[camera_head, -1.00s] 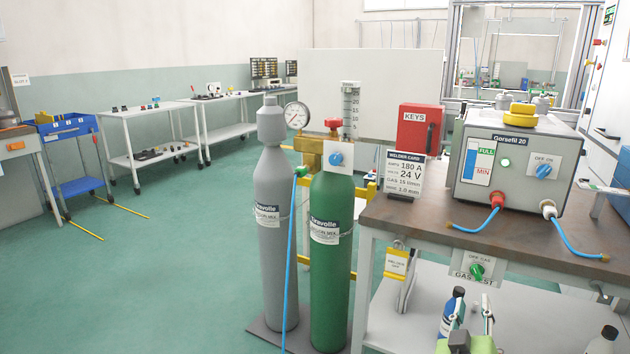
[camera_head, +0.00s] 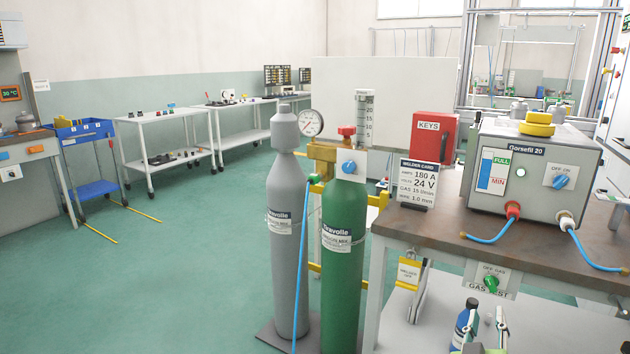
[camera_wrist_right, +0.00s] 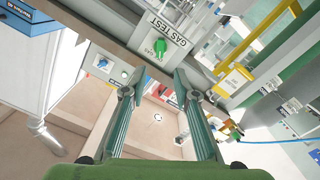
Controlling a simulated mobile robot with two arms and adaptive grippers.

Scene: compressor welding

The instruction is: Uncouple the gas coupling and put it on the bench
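A green coupling (camera_head: 313,179) joins the top of a blue hose (camera_head: 306,250) to the brass regulator (camera_head: 322,152) between the grey cylinder (camera_head: 285,240) and the green cylinder (camera_head: 343,265). The bench (camera_head: 420,222) stands to the right with a brown top. My right gripper (camera_head: 485,328) is low at the bottom edge of the head view, in front of the bench and away from the coupling. In the right wrist view its fingers (camera_wrist_right: 157,88) are spread with nothing between them. My left gripper is not in view.
The welder box (camera_head: 530,170), with a red and a white hose fitting, the red key box (camera_head: 428,148) and the welder card (camera_head: 417,183) stand on the bench. A gas test knob (camera_head: 491,284) is on its front. A bottle (camera_head: 463,325) stands below. Floor is clear left of the cylinders.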

